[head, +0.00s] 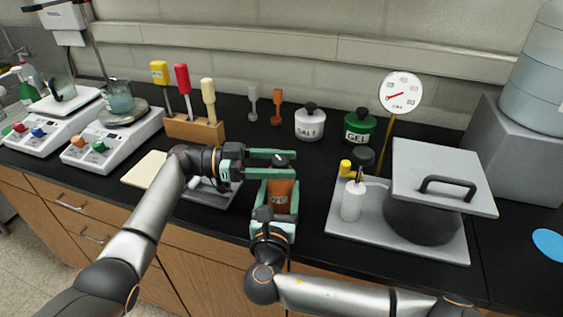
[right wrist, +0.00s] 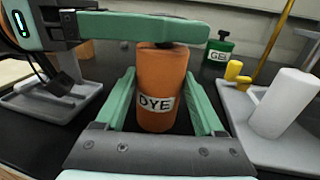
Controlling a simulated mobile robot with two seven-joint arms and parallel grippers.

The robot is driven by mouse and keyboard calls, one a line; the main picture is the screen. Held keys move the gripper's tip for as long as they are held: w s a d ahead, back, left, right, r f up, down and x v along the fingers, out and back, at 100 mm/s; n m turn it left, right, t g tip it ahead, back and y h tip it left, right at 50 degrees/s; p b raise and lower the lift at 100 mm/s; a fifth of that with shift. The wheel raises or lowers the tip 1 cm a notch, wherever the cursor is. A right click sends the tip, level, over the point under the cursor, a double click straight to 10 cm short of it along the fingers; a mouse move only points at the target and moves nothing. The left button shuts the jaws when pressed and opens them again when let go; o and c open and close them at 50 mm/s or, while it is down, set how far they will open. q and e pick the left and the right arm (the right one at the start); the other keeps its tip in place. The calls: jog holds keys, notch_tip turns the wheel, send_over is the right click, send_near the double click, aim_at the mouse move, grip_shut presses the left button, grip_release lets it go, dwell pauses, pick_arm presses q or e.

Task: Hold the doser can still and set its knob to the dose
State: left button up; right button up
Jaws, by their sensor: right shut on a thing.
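The doser can is the orange can (head: 281,193) labelled DYE, standing upright near the front middle of the bench; it also shows in the right wrist view (right wrist: 160,82). My right gripper (head: 279,190) is shut on the can's sides, with one green finger on each side, also seen in the right wrist view (right wrist: 158,110). My left gripper (head: 288,163) reaches over the can's top from the left, its two fingers apart. The dark knob (head: 281,160) shows between these fingers. In the right wrist view the left finger hides much of the can's top.
A dial gauge (head: 400,92) stands on a yellow post. A grey tray (head: 450,250) with a lidded pot (head: 425,220) is to the right. A white SALT pot (head: 309,124) and a green GEL can (head: 359,127) stand behind. A wooden tool rack (head: 195,130) is back left.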

pick_arm(q)
jog(key=shift+o, duration=0.5)
jog(key=shift+r, duration=0.1)
pick_arm(e)
jog(key=shift+d, duration=0.1)
pick_arm(q)
jog(key=shift+a, duration=0.3)
jog(key=a, duration=1.1)
jog(key=shift+w+a, duration=0.25)
jog(key=shift+w, duration=0.05)
pick_arm(e)
jog(key=o, duration=1.5)
